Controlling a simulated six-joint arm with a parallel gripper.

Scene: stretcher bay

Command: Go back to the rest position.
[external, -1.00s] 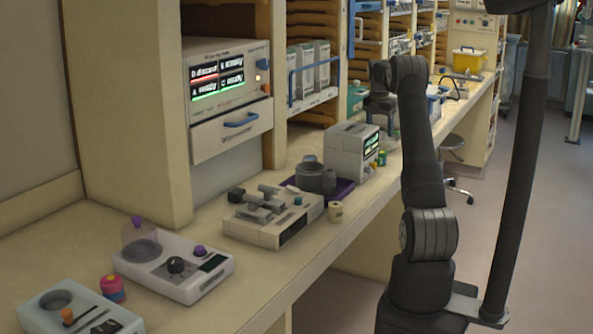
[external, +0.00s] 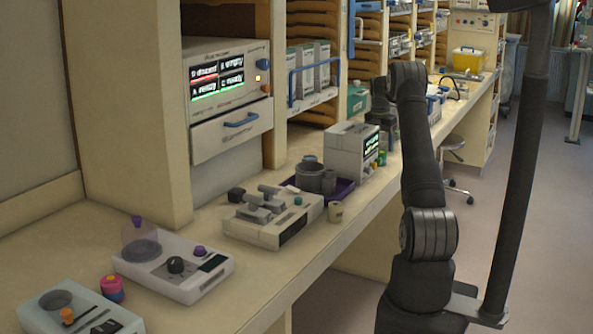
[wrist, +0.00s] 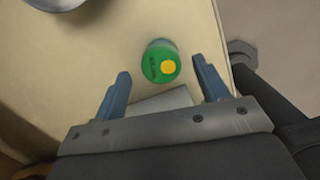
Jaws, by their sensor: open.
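My gripper (wrist: 161,88) is open in the wrist view, its two blue fingers apart and pointing down over the bench. A green-lidded container (wrist: 160,64) with a yellow dot stands on the bench ahead of and between the fingertips in that view.
Shelves stand behind. A dark vertical pole (external: 520,170) is right of my arm.

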